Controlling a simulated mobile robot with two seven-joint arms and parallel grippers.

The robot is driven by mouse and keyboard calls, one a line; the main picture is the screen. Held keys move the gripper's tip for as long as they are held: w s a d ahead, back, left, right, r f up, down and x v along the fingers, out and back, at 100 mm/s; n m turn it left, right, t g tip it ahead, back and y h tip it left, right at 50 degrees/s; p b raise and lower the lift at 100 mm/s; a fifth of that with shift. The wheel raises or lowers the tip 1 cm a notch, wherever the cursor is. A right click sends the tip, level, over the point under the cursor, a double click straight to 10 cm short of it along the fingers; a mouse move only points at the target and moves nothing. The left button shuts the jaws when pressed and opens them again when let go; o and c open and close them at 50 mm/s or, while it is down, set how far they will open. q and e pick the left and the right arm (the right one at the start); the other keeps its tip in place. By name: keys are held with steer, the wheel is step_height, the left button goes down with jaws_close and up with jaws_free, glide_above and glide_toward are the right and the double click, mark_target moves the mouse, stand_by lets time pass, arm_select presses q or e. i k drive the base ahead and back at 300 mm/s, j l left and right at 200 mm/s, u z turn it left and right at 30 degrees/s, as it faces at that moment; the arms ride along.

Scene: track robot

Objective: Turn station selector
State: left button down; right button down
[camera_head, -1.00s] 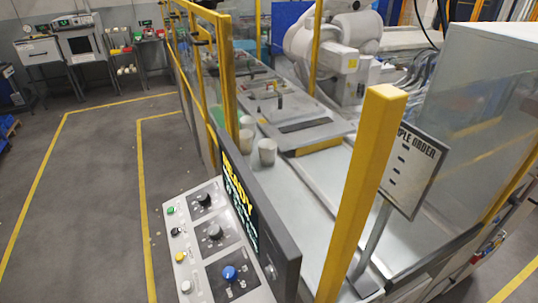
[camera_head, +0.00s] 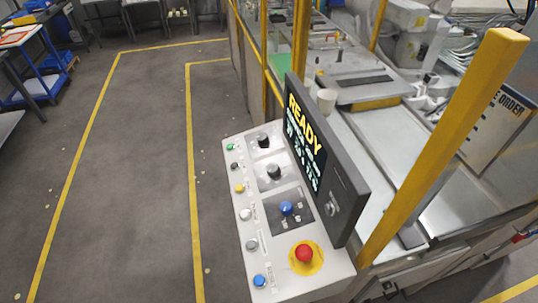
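A light grey control panel (camera_head: 262,225) stands at the lower middle of the head view. It carries two black rotary knobs, an upper one (camera_head: 264,141) and a lower one (camera_head: 273,171), and a blue knob (camera_head: 286,208) on a dark square plate with small labels around it. I cannot tell for sure which knob is the station selector, as the labels are too small to read. A dark screen (camera_head: 306,140) behind the knobs shows "READY" in yellow. Neither of my grippers shows in the view.
A red mushroom button (camera_head: 303,253) on a yellow disc sits at the panel's near end. Several small buttons line its left edge. A yellow post (camera_head: 445,150) rises right of the screen, near an order sign (camera_head: 495,125). The floor left of the panel is clear, with yellow lines.

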mark_target(262, 139)
steer(key=i+j+z, duration=0.1)
steer(key=i+j, duration=0.15)
steer(key=i+j+z, duration=0.1)
steer(key=j, duration=0.25)
steer(key=i+j+z, duration=0.1)
steer(key=i+j, duration=0.2)
steer(key=i+j+z, duration=0.1)
steer(key=i+j, duration=0.15)
steer(key=i+j+z, duration=0.1)
steer(key=j, duration=0.35)
steer(key=i+j+z, duration=0.25)
steer(key=i+j, duration=0.15)
steer(key=j, duration=0.35)
steer(key=i+j+z, duration=0.1)
steer(key=j, duration=0.3)
